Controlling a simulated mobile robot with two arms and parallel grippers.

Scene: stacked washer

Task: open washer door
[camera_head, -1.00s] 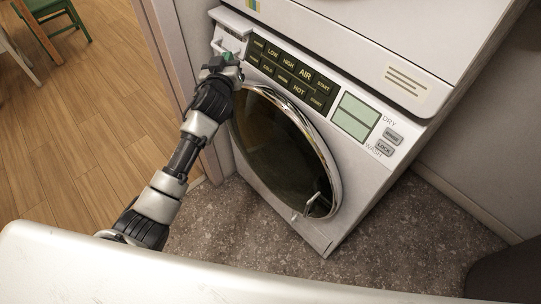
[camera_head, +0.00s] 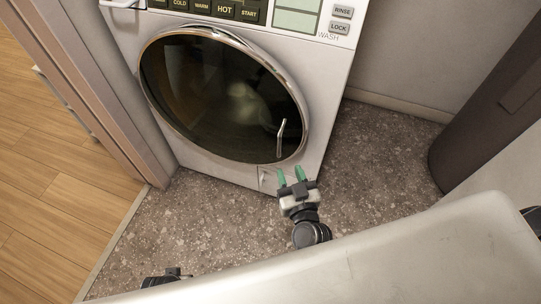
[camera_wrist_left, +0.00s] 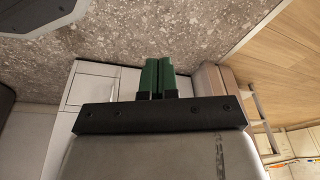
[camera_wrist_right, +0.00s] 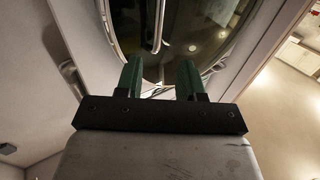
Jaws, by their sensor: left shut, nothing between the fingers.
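The washer (camera_head: 150,28) stands ahead with its round dark glass door (camera_head: 220,95) closed. The door's short pale handle (camera_head: 281,138) is at the lower right of the glass. My right gripper (camera_head: 291,176) is open and empty, its green fingers pointing up just below the door, short of the handle. In the right wrist view, the handle (camera_wrist_right: 158,25) stands beyond and between the parted fingers (camera_wrist_right: 160,78). My left gripper (camera_wrist_left: 159,78) is shut and empty in the left wrist view, away from the door handle. A dark arm part of mine shows at the head view's lower left.
A control panel (camera_head: 225,10) runs above the door. Speckled floor (camera_head: 370,160) is clear in front and to the right. A door frame (camera_head: 85,80) stands at left, with wooden floor (camera_head: 30,190) beyond. A dark rounded object (camera_head: 485,130) stands at right.

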